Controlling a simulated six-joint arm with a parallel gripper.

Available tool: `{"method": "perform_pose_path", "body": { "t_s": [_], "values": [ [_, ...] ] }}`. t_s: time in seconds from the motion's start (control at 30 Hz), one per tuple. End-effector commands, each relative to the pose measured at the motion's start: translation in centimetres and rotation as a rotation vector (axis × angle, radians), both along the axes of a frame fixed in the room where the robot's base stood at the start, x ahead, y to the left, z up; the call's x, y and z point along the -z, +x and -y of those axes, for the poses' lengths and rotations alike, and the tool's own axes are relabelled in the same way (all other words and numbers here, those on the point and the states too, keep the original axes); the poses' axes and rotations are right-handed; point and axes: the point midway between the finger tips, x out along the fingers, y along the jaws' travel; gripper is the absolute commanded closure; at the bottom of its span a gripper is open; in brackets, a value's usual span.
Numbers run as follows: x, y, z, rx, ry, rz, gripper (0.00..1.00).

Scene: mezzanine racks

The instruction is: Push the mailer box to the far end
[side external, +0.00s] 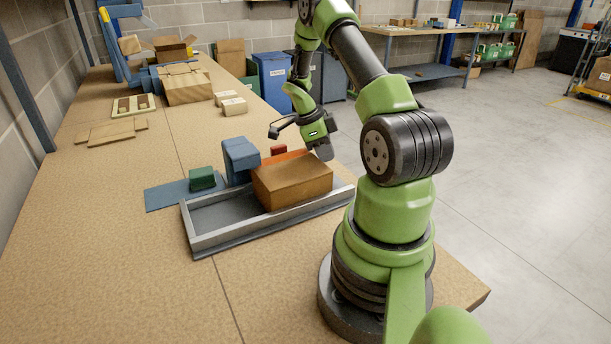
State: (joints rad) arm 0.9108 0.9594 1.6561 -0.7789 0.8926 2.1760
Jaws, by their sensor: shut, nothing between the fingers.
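The brown mailer box (292,183) sits in a shallow grey tray with raised rails (240,233), toward the tray's right part. The tray floor (215,215) to the left of the box is bare. My gripper (324,152) is shut and empty, by the back right of the box and above it or just behind it. I cannot tell whether it touches the box. Its fingertips are small and hard to make out. The tray's far right part is partly hidden by the box and my arm.
A blue block (240,160), a green block (202,179) on a blue mat (165,196) and a small red block (278,150) stand behind the tray. Flat cardboard (110,131), small boxes (232,106) and cartons lie farther back. The bench's front left is clear.

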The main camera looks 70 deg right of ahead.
Motion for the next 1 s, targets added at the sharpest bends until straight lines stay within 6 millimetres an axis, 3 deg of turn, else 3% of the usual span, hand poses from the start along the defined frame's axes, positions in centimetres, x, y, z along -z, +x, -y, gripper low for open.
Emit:
{"method": "perform_pose_path", "body": {
  "t_s": [1.0],
  "values": [
    [0.01,0.85,-0.84,0.0,0.0,0.0,1.0]
  ]
}}
